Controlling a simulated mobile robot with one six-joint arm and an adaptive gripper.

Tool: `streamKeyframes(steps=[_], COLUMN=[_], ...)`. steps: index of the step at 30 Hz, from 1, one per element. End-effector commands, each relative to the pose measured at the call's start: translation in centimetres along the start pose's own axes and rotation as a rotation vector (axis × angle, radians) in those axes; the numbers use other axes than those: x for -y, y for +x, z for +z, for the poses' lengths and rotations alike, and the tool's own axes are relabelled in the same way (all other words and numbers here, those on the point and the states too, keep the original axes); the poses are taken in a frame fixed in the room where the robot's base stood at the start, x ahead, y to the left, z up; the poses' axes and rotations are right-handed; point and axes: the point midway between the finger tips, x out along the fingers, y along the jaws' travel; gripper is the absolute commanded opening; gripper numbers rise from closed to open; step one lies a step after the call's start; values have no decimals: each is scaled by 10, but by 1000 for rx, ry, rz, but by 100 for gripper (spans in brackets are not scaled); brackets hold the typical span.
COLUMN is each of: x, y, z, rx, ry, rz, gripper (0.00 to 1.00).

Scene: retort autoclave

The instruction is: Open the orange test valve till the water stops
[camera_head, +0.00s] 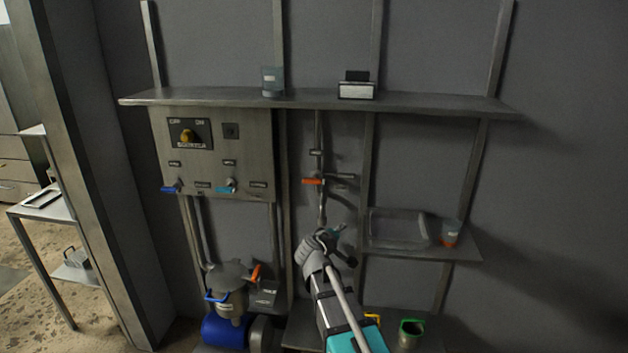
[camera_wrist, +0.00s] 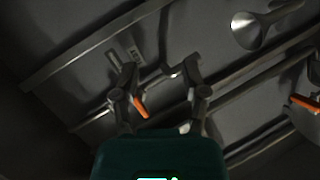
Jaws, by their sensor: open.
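An orange valve handle (camera_head: 313,181) sits level on a thin vertical pipe on the wall, beside small label plates. Another orange handle (camera_head: 256,273) stands tilted by the pump at lower left. My gripper (camera_head: 326,238) is below the pipe handle in the head view. In the wrist view my gripper (camera_wrist: 160,76) is open, with an orange handle (camera_wrist: 141,107) showing between its fingers, close to the left one. I cannot tell whether they touch. A second orange handle (camera_wrist: 304,102) is at the right edge. No water stream can be made out.
A metal control panel (camera_head: 220,130) with blue-handled valves is on the left. A long shelf (camera_head: 430,103) runs above. A lower shelf (camera_head: 455,243) at right holds a clear tray (camera_head: 398,228) and an orange-and-grey cup (camera_head: 451,233). A metal funnel (camera_wrist: 250,30) shows in the wrist view.

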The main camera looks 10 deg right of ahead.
Motion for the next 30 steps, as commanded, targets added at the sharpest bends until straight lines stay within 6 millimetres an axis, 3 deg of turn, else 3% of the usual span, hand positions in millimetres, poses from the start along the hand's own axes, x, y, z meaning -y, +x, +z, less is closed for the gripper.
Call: streamKeyframes(steps=[1,6,12,18,30], x=[-9,-27,-34,-34,-34], y=[2,-1,-8,-12,-10], z=[-21,-77,-118,-131,-131], rx=[-51,-213,-334,-374,-372], ry=[-46,-209,-346,-394,-394], rz=[42,168,253,279,279], gripper=[57,57,57,57,57])
